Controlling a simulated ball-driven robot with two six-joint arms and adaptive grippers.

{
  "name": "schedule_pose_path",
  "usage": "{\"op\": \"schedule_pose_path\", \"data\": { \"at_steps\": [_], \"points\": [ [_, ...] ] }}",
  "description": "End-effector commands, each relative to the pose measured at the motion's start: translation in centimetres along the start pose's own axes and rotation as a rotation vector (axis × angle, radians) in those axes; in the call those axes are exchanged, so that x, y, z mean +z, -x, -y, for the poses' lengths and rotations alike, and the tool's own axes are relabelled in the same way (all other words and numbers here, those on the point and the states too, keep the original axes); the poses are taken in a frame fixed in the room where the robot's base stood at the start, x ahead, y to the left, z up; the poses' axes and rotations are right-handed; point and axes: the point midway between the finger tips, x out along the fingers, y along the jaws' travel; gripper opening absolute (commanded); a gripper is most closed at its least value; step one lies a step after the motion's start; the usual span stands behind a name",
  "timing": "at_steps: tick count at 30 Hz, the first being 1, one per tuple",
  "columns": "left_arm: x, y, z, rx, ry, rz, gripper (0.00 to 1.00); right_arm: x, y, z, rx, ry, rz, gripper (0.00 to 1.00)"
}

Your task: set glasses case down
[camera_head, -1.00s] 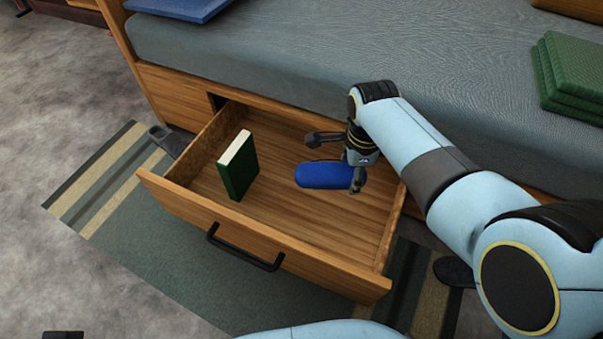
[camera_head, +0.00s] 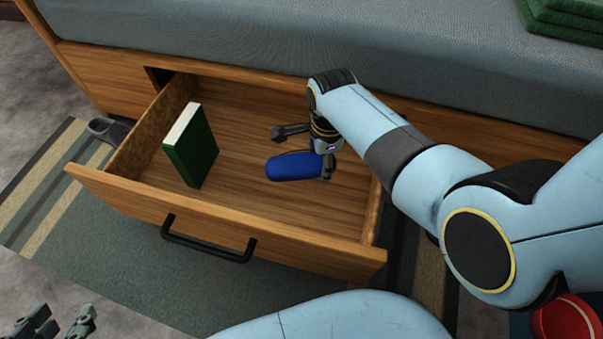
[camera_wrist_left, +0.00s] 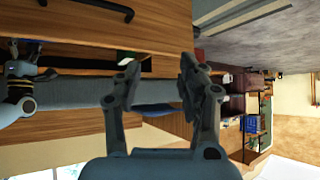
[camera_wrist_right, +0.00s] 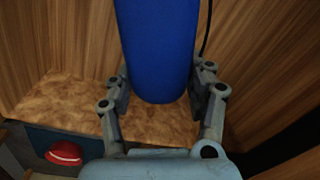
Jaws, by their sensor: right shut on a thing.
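The glasses case is a long blue rounded case (camera_head: 293,166) inside the open wooden drawer (camera_head: 300,232). It lies level, low over the drawer floor; I cannot tell if it touches the floor. My right gripper (camera_head: 304,149) is shut on one end of it. In the right wrist view the case (camera_wrist_right: 158,45) sits between the two fingers of the right gripper (camera_wrist_right: 158,92). My left gripper (camera_head: 62,322) is at the bottom left, outside the drawer. In the left wrist view its fingers (camera_wrist_left: 158,88) are apart with nothing between them.
A dark green book (camera_head: 190,150) stands upright in the drawer's left part. The drawer front has a black handle (camera_head: 205,240). The bed (camera_head: 260,35) is behind, with green folded cloth (camera_head: 565,22). A dark slipper (camera_head: 108,130) is left of the drawer. A red rounded thing (camera_head: 567,320) is at lower right.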

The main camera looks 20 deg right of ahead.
Motion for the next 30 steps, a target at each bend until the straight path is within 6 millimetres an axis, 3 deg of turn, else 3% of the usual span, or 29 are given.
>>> {"op": "schedule_pose_path", "data": {
  "at_steps": [6,14,21,24,30],
  "points": [
    [1.9,0.1,-0.5,0.002,-0.009,-0.162,0.40,-0.1,-2.9,-0.5,0.007,0.000,-0.001,0.21],
    [-6.6,-0.1,-0.5,0.000,-0.038,-0.486,0.40,-0.1,-4.6,-0.5,0.005,0.000,-0.001,0.21],
    [-13.3,1.4,-0.6,0.001,-0.062,-0.748,0.40,-0.1,-5.8,-0.6,0.004,0.000,-0.001,0.21],
    [-15.0,2.0,-0.6,0.001,-0.069,-0.817,0.40,-0.1,-6.1,-0.5,0.003,0.000,-0.001,0.21],
    [-16.6,2.8,-0.7,0.002,-0.076,-0.883,0.40,-0.1,-6.3,-0.5,0.001,0.000,0.000,0.21]
  ]
}}
